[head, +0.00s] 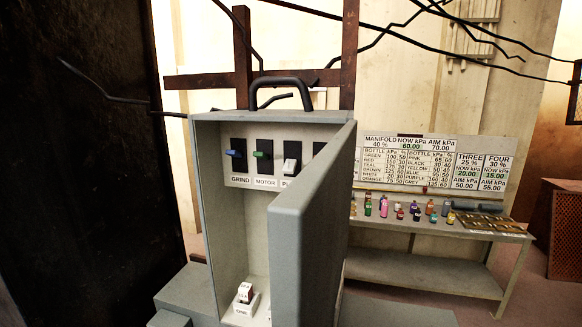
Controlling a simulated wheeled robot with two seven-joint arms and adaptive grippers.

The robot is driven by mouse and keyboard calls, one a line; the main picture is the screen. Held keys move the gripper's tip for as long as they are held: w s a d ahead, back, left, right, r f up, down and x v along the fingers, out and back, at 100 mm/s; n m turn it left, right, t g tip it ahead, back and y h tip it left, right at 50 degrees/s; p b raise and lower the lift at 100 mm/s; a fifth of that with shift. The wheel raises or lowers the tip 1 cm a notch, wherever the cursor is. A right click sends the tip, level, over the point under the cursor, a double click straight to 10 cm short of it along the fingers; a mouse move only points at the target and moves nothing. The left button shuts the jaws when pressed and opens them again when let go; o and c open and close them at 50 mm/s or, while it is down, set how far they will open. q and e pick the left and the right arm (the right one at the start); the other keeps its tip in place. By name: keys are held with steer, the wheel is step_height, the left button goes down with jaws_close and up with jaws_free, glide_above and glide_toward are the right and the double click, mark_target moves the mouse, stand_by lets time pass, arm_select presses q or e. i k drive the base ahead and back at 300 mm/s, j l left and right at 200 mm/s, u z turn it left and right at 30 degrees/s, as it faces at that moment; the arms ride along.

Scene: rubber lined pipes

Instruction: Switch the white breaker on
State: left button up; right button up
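A grey breaker cabinet (203,190) stands in the middle of the head view with its door (310,215) swung open towards me. Inside, a row of breakers sits on dark plates above labels. The blue breaker (235,153) is over GRIND, the green breaker (261,154) is over MOTOR. The white breaker (290,166) is over a label that starts with P, the rest hidden by the door. Its lever sits lower on its plate than the blue and green ones. Another dark plate (319,148) is partly hidden by the door. Neither gripper is in view.
The open door blocks the cabinet's right side. Behind right, a bench (430,264) holds several small coloured bottles below a pressure board (408,162). A dark wall stands left.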

mark_target(289, 166)
steer(key=k+j+z, duration=0.25)
steer(key=j, duration=0.25)
steer(key=k+j+z, duration=0.25)
steer(key=k+j, duration=0.15)
